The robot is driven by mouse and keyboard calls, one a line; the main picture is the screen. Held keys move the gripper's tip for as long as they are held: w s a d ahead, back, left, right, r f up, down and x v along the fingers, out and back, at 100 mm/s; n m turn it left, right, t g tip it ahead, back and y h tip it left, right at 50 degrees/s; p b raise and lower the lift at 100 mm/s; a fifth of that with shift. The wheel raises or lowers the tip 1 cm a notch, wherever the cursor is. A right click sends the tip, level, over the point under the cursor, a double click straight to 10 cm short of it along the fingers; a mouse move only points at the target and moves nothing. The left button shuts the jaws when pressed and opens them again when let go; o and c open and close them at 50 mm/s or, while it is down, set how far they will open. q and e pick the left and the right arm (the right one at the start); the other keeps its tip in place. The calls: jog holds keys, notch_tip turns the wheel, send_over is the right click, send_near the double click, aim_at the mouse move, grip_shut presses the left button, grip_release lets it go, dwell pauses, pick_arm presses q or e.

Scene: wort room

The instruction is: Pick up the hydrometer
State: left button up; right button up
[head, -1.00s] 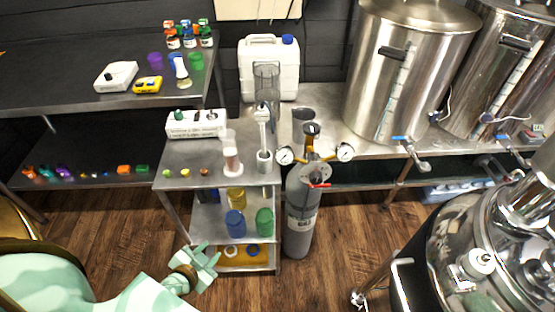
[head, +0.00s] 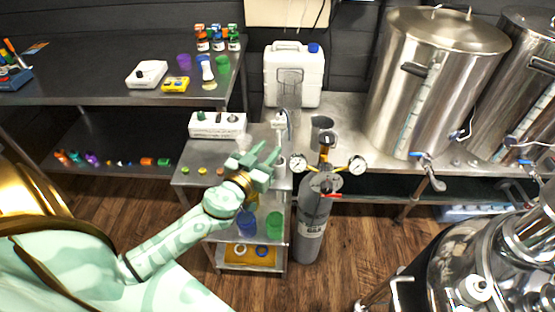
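My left gripper (head: 267,156) is over the small steel cart, its fingers apart with no object visible between them. I cannot pick out the hydrometer for certain. A clear tube with a pale rim (head: 244,142) stands on the cart just left of the fingers, its lower part hidden behind my gripper. A slim upright instrument with a white top (head: 281,120) stands just right of and behind the fingers; its base is partly covered. I cannot tell whether the gripper touches either one. My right gripper is out of view.
A grey gas cylinder (head: 314,215) with gauges stands close right. A white jerrycan (head: 294,75) and steel kettles (head: 424,85) are behind.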

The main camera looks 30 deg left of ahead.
aim_at(277, 141)
pick_arm(q)
jog(key=w, duration=0.5)
jog(key=shift+w+a+f+p, duration=0.1)
jog(key=shift+w+a+p, duration=0.05)
jog(key=shift+w+p, duration=0.25)
grip_shut()
